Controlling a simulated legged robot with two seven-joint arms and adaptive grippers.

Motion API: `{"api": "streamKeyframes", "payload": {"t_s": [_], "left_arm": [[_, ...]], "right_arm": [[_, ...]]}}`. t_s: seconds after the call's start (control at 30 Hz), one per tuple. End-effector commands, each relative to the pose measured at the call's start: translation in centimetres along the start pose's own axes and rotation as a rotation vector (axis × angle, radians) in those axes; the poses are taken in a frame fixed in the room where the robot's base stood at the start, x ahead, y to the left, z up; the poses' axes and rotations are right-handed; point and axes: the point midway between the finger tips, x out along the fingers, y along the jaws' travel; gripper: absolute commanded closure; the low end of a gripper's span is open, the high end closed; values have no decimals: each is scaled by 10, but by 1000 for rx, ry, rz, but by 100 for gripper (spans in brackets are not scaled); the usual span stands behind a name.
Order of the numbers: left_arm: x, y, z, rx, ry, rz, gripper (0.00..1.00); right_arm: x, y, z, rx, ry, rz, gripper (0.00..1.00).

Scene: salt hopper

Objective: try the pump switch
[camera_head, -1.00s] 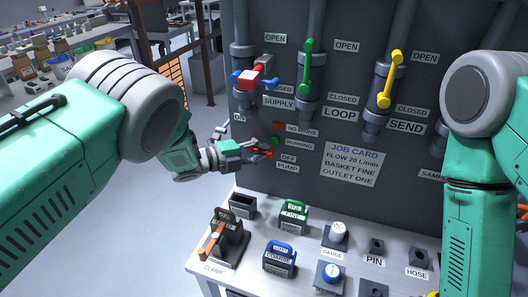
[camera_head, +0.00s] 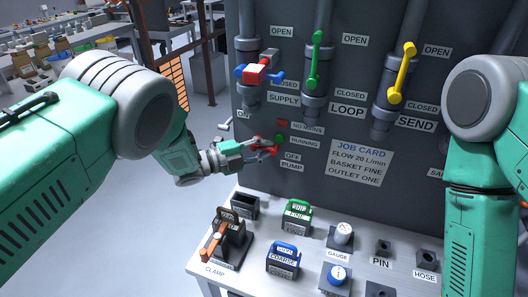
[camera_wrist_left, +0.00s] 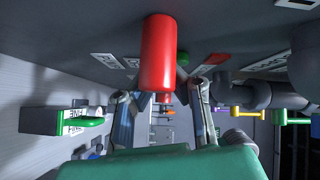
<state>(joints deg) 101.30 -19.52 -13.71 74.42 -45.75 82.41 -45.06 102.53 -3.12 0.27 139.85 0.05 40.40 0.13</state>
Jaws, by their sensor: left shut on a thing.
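My left gripper (camera_head: 264,148) is at the switch, shut on the red handle. In the left wrist view the red handle (camera_wrist_left: 160,55) is large and upright, its lower end between my two fingers (camera_wrist_left: 165,103). The fingers partly hide the switch in the head view. A red lamp (camera_head: 282,125) is beside the NO MAINS label and a green lamp (camera_head: 279,139) beside RUNNING. My right gripper is out of view.
Above the switch are a red and blue supply valve (camera_head: 260,70), a green loop handle (camera_head: 315,60) and a yellow send handle (camera_head: 402,72). Below, the bench (camera_head: 322,232) holds a clamp (camera_head: 228,243), baskets (camera_head: 296,217) and a gauge (camera_head: 344,233).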

Motion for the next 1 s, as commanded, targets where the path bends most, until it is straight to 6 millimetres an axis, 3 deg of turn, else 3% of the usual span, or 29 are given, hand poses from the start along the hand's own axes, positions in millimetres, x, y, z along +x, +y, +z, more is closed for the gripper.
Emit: {"api": "streamKeyframes", "payload": {"t_s": [0.5,1.0], "left_arm": [[-1,-8,-6,-245,84,-240,100],[-4,-18,-5,-323,108,-323,100]], "right_arm": [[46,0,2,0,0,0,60],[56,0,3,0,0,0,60]]}}
